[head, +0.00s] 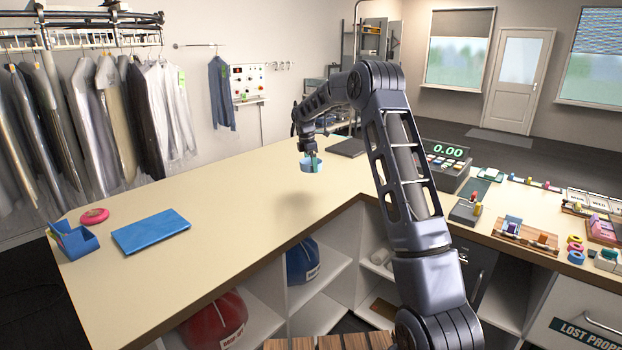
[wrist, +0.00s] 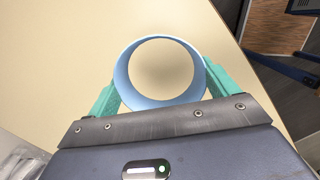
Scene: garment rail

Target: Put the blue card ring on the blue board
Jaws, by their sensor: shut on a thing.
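My gripper (head: 311,162) is shut on the light blue card ring (head: 308,168) and holds it above the cream counter, near the counter's inner corner. In the wrist view the ring (wrist: 124,75) sits between the two teal fingers (wrist: 160,90), its open middle showing the bare counter. The blue board (head: 150,232) lies flat on the counter at the left, well apart from my gripper. Nothing lies on the board.
A blue holder (head: 75,243) and a pink round thing (head: 94,216) stand left of the board. A till (head: 442,162) and several small items are on the right counter. The counter (head: 232,215) between ring and board is clear. Garments (head: 130,110) hang behind.

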